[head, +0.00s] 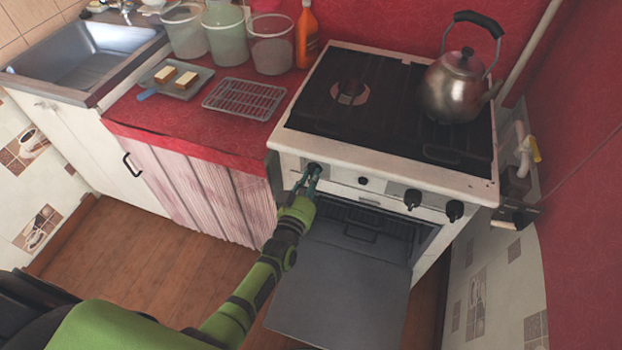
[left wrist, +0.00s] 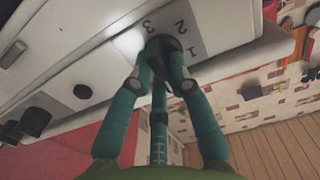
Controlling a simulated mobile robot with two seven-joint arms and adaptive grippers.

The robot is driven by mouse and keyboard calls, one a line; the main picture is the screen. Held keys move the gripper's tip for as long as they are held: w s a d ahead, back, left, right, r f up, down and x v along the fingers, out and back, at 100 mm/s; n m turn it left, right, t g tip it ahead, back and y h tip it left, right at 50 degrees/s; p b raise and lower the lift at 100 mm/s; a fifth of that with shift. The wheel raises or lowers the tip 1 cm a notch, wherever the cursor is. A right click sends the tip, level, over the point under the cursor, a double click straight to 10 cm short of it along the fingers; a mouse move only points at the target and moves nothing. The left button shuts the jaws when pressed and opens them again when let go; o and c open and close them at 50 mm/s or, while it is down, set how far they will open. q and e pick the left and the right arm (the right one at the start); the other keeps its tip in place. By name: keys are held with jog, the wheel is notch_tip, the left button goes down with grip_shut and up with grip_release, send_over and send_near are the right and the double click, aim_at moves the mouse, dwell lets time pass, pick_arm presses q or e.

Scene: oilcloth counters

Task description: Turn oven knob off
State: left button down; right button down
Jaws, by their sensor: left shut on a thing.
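The white stove (head: 395,185) stands at the right in the head view, with its front panel facing me. The leftmost oven knob (head: 314,169) is black, and my left gripper (head: 307,182) is shut on it. In the left wrist view the knob (left wrist: 165,47) sits between the teal fingers of the left gripper (left wrist: 160,65), partly hidden by them. Numbers 1, 2 and 3 show on the panel around it. Two more black knobs (head: 412,198) are at the panel's right end. My right gripper is out of view.
The oven door (head: 340,285) hangs open below the panel. A metal kettle (head: 455,90) stands on the stove top. Left of the stove, a red counter holds a wire rack (head: 244,98), a board (head: 190,88) and several containers. Wood floor lies clear at lower left.

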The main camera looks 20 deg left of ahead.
pick_arm(q)
jog(key=c, duration=1.1)
grip_release()
jog(key=shift+c, duration=0.2)
jog(key=s, duration=1.2)
jog(key=shift+a, duration=0.2)
jog(key=shift+f, duration=0.1)
